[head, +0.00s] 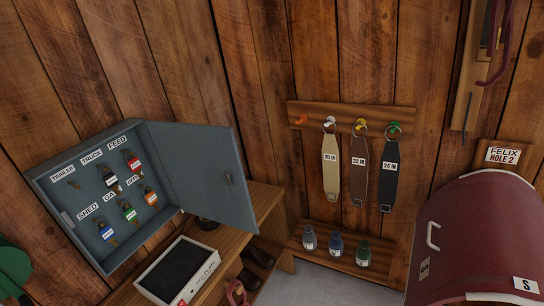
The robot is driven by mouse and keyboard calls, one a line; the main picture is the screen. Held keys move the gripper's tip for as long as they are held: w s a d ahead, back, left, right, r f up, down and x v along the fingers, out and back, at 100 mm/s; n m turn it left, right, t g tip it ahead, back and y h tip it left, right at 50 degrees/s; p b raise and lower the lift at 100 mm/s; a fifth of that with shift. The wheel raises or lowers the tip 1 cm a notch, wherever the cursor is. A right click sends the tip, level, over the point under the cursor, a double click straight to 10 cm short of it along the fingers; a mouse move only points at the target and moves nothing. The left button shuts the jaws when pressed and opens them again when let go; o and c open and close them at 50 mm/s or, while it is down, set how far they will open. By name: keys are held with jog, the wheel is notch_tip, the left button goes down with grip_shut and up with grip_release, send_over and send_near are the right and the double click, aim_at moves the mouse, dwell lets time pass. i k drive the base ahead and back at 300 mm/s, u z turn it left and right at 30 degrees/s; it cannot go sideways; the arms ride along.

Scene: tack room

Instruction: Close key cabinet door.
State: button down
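The blue-grey key cabinet (88,262) hangs on the plank wall at the left. Its door (205,165) stands wide open, swung out to the right, with a small dark latch or handle (228,178) near its free edge. Inside, several keys with coloured tags hang below white labels, among them TRAILER, TRUCK, FEED and SHED. No key tag shows under TRAILER, only a small brass-coloured peg (75,184). My gripper is not in view, so its place relative to the door cannot be told.
A wooden bench (262,205) stands below the door, with a white-framed dark box (178,271) on it. Labelled straps hang from a peg rail (350,112), above a shelf of bottles (335,262). A maroon rounded rack (480,235) is at the right. Wall between door and straps is clear.

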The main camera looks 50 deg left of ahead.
aim_at(196, 159)
jog(key=u, duration=0.4)
jog(key=i, duration=1.25)
jog(key=u, duration=0.85)
jog(key=i, duration=0.5)
jog(key=u, duration=0.2)
jog(key=k, duration=0.9)
jog(key=u, duration=0.2)
jog(key=i, duration=0.9)
jog(key=z, duration=0.05)
